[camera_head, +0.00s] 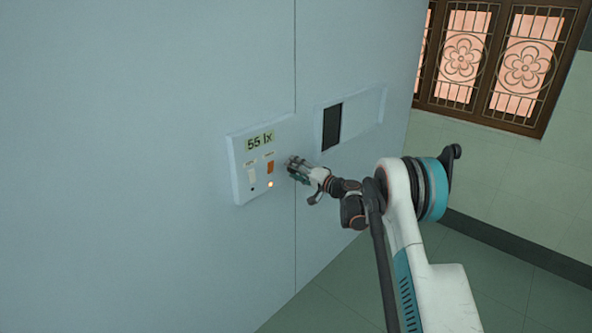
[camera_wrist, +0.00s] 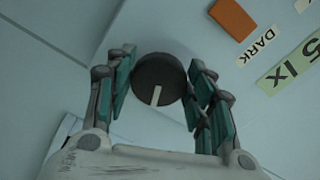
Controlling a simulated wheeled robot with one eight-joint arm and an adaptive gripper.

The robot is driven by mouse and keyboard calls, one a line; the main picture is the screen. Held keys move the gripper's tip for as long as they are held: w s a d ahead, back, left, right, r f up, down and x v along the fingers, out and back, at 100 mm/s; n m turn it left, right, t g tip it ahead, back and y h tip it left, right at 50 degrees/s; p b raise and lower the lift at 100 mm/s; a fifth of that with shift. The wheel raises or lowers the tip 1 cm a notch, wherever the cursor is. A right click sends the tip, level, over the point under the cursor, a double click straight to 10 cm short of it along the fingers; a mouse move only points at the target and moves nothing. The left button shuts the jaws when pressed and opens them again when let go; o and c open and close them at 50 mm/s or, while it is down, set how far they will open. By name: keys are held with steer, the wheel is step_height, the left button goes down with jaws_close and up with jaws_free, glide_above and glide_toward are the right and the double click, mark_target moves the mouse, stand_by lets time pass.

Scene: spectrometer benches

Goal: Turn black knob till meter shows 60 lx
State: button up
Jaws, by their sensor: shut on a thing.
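The black knob (camera_wrist: 158,80) sits between the two fingers of my gripper (camera_wrist: 160,88) in the wrist view. Its pale pointer line faces the lower part of that picture. My gripper is shut on the knob, with a teal pad at each side. In the head view my gripper (camera_head: 297,166) is at the right side of the white panel and hides the knob. The meter (camera_head: 260,141) is a pale green display above the controls and reads 55 lx. Part of the meter also shows at the right edge of the wrist view (camera_wrist: 295,68).
The white panel (camera_head: 239,165) carries an orange switch (camera_head: 270,168), a pale switch (camera_head: 252,175) and a lit orange lamp (camera_head: 270,184). A label reading DARK (camera_wrist: 256,46) is near the orange part in the wrist view. A recessed dark slot (camera_head: 332,127) is to the right.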

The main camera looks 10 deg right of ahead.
steer(key=shift+f, duration=0.1)
steer(key=o, duration=1)
steer(key=shift+s, duration=0.1)
steer(key=v, duration=1.2)
